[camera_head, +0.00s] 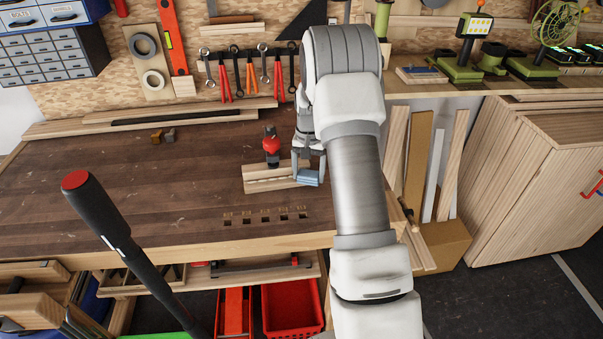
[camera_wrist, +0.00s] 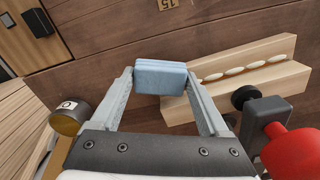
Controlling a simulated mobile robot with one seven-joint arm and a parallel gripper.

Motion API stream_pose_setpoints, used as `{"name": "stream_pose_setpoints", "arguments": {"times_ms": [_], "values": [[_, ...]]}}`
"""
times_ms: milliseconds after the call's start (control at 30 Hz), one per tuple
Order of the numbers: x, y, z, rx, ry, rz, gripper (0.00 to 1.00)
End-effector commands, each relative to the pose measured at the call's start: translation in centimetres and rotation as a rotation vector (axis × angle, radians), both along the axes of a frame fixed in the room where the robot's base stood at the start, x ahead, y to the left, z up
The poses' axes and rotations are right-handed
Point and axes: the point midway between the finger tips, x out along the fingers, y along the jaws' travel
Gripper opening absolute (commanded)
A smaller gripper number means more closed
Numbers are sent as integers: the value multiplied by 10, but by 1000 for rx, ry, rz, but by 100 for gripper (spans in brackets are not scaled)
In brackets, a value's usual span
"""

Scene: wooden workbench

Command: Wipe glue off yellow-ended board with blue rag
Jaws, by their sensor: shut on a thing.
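My gripper (camera_head: 308,168) is shut on a folded blue rag (camera_head: 309,179); in the wrist view the rag (camera_wrist: 160,78) sits between both fingertips. The light wooden board (camera_head: 262,184) lies on the bench just left of the rag in the head view. In the wrist view the board (camera_wrist: 292,82) carries a row of white glue beads (camera_wrist: 233,71). The rag is at the near end of this row and covers part of the board. I cannot tell whether it touches the glue. No yellow end shows on the board; the end by the rag is partly hidden.
A clamp with a red handle (camera_head: 271,146) and black body (camera_wrist: 264,110) stands against the board. Square slots (camera_head: 265,219) line the bench front. Small brown blocks (camera_head: 162,136) lie at the back. The bench left of the board is mostly clear.

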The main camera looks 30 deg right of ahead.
Motion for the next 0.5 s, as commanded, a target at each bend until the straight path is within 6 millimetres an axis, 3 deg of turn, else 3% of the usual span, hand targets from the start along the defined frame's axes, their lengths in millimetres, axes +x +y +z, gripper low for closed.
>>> {"name": "stream_pose_setpoints", "arguments": {"times_ms": [267,500], "values": [[0,3,-3,1,2,3,16],[6,21,-5,2,2,5,16]]}}
